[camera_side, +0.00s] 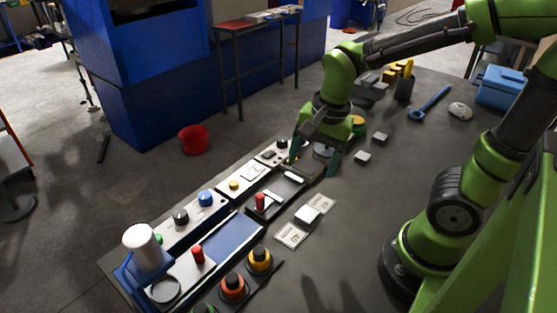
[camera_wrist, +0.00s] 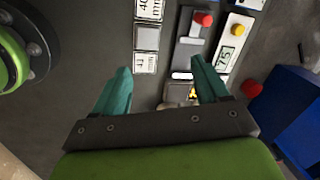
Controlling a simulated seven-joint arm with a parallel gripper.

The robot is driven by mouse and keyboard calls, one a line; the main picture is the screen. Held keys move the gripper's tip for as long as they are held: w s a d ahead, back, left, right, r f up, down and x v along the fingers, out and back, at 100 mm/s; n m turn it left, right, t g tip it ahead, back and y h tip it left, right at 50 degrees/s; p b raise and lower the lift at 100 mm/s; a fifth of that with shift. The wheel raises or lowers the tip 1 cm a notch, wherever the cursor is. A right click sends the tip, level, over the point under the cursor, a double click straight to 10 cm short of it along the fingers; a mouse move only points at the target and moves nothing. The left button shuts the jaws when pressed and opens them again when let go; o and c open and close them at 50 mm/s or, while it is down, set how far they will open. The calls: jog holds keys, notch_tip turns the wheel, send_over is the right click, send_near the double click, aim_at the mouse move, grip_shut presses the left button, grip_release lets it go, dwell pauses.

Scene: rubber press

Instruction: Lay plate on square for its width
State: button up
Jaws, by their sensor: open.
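Two white squares with printed millimetre labels lie in a line on the bench, one nearer (camera_side: 292,236) and one farther (camera_side: 321,203). A small pale plate (camera_side: 307,217) sits between them. In the wrist view, one labelled square (camera_wrist: 149,9) reads about 40 mm, the plain grey plate (camera_wrist: 146,37) is in the middle, and another labelled square (camera_wrist: 145,62) follows; its number is unclear. My gripper (camera_side: 315,157) is open, pointing down over the far end of the press row, away from the plate. Its teal fingers (camera_wrist: 161,68) show nothing held between them.
A tray with a red-knobbed handle (camera_side: 260,202) and a panel with a display (camera_wrist: 228,54) and yellow button stand beside the squares. Small pale blocks (camera_side: 362,156), a blue wrench (camera_side: 430,103) and a blue box (camera_side: 500,88) lie farther right.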

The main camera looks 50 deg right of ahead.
notch_tip(320, 180, up, 8)
jog(key=s+n+t+y, duration=0.1)
jog(key=s+n+t, duration=0.2)
jog(key=n, duration=0.7)
jog(key=shift+a+t, duration=0.4)
jog(key=shift+t, duration=0.8)
